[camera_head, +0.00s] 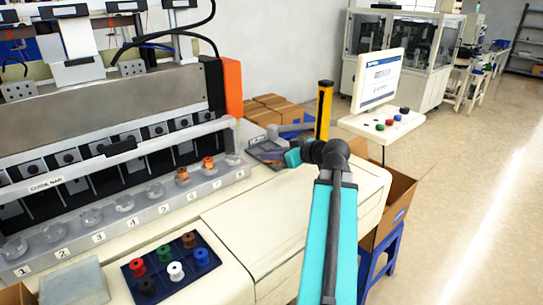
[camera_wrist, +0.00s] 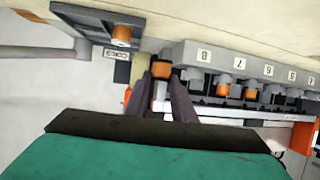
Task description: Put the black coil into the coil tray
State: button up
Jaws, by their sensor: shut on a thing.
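My gripper (camera_wrist: 167,78) is shut on the black coil (camera_wrist: 162,72), a small bobbin with dark edges and an orange-copper middle, held between the fingertips in the wrist view. The grey coil tray (camera_wrist: 85,18), beside a label reading COILS, lies up and to the left of the held coil in the wrist view, apart from it. One orange coil (camera_wrist: 122,34) stands in the tray. In the head view the tray (camera_head: 256,152) is at the far end of the machine top, and my wrist hides my fingers and the held coil.
The numbered guide bar (camera_head: 150,212) runs along the machine, with orange coils (camera_head: 182,176) near its far end. A dark blue tray (camera_head: 190,268) of coloured spools sits in front. A yellow post (camera_head: 324,110) and screen (camera_head: 378,82) stand beyond my arm.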

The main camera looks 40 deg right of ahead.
jog(key=shift+s+d, duration=0.1)
jog(key=shift+d, duration=0.1)
jog(key=shift+w+d, duration=0.35)
jog(key=shift+d, duration=0.4)
jog(key=w+d+p, duration=0.1)
jog(key=w+d, duration=0.1)
jog(key=d, duration=0.2)
jog(key=w+d+f+p, duration=0.1)
jog(key=w+d, duration=0.2)
jog(key=w+d+p, duration=0.2)
jog(key=w+d, duration=0.1)
jog(key=d, duration=0.1)
jog(key=shift+w+d+f, duration=0.2)
jog(key=shift+d, duration=0.15)
jog(key=shift+f, duration=0.1)
jog(key=shift+f+p, duration=0.85)
jog(key=shift+f, duration=0.85)
jog(key=shift+f, duration=0.15)
